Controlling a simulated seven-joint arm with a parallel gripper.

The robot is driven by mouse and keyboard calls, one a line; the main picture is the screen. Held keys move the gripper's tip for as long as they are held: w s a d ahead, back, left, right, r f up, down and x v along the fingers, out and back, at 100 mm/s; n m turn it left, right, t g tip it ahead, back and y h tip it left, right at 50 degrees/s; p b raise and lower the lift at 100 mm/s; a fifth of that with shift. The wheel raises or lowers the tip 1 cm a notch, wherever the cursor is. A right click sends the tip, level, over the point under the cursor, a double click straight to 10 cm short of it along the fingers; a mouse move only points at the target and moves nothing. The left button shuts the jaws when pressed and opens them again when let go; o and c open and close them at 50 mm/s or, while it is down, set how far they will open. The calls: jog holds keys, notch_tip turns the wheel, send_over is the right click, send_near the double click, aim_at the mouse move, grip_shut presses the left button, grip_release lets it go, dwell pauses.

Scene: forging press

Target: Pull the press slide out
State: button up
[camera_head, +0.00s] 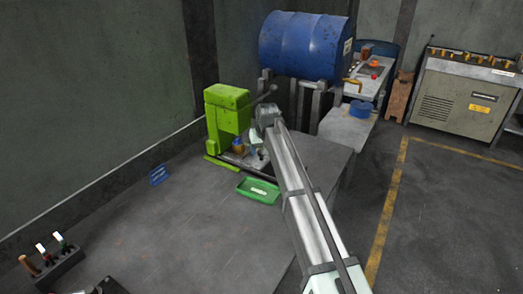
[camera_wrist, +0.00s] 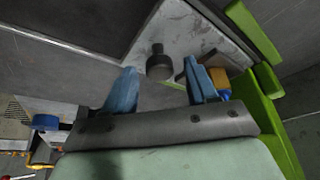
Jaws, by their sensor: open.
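The green press (camera_head: 228,112) stands on the table near the wall, with a dark lever at its upper right. At its base is a grey metal plate, which looks like the press slide (camera_wrist: 190,32). A dark round knob (camera_wrist: 159,66) sticks out at the plate's edge. My gripper (camera_wrist: 160,75) is open, with its blue fingers on either side of the knob in the picture. I cannot tell whether either finger touches it. In the head view my gripper (camera_head: 257,152) is at the right of the press base, partly hidden by my arm.
A green tray (camera_head: 258,190) lies in front of the press. A small blue rack (camera_head: 158,175) and a tool holder (camera_head: 52,265) are on the table to the left. A blue barrel (camera_head: 305,46) lies on a stand behind. The table's middle is clear.

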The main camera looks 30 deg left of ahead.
jog(key=shift+f, duration=0.15)
grip_shut()
dwell(0.5)
